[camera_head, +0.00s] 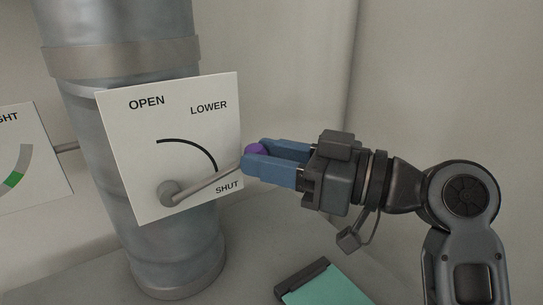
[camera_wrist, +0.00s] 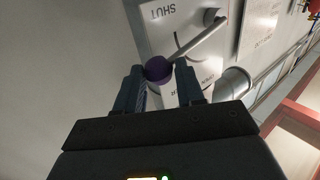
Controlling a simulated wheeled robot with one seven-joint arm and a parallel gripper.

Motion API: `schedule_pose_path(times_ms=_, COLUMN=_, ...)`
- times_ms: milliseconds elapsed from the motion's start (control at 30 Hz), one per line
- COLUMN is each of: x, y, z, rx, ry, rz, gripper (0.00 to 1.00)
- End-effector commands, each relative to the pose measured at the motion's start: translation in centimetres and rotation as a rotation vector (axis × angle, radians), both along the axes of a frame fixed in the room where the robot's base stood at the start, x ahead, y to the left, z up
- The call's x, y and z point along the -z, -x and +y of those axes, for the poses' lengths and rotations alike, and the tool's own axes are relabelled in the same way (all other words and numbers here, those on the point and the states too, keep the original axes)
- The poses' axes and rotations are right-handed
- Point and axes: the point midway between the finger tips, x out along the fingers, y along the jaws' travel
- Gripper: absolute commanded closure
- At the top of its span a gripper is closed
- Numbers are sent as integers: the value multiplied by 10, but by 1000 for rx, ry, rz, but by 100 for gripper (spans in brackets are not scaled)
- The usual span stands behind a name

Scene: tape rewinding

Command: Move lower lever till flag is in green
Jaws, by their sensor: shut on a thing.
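The white LOWER panel (camera_head: 170,110) is on a large grey pipe, with an arc running from OPEN at top to SHUT at lower right. Its grey lever (camera_head: 208,184) turns on a round hub and points right and slightly up, near the SHUT end. My gripper (camera_head: 250,160) is shut on the purple knob (camera_head: 256,149) at the lever's end. The wrist view shows the knob (camera_wrist: 158,69) between the fingers, with the lever (camera_wrist: 198,38) behind. At the left edge, a gauge plate (camera_head: 35,165) is cut off; its grey arc has a green section (camera_head: 14,180). I see no flag pointer on it.
The grey pipe (camera_head: 175,265) stands behind the panel. A teal-topped dark object (camera_head: 322,285) lies low in front, below my gripper. A plain wall is behind my arm. In the wrist view, a red-brown edge (camera_wrist: 295,135) shows at right.

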Motion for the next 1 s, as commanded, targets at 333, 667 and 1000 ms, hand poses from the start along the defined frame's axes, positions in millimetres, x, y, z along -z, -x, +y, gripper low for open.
schedule_pose_path(times_ms=333, x=-41, y=5, z=10, rx=9, ry=246, rz=-175, gripper=100)
schedule_pose_path(times_ms=667, x=-44, y=7, z=13, rx=11, ry=301, rz=-206, gripper=100)
schedule_pose_path(times_ms=1000, x=-43, y=8, z=14, rx=6, ry=301, rz=-206, gripper=40)
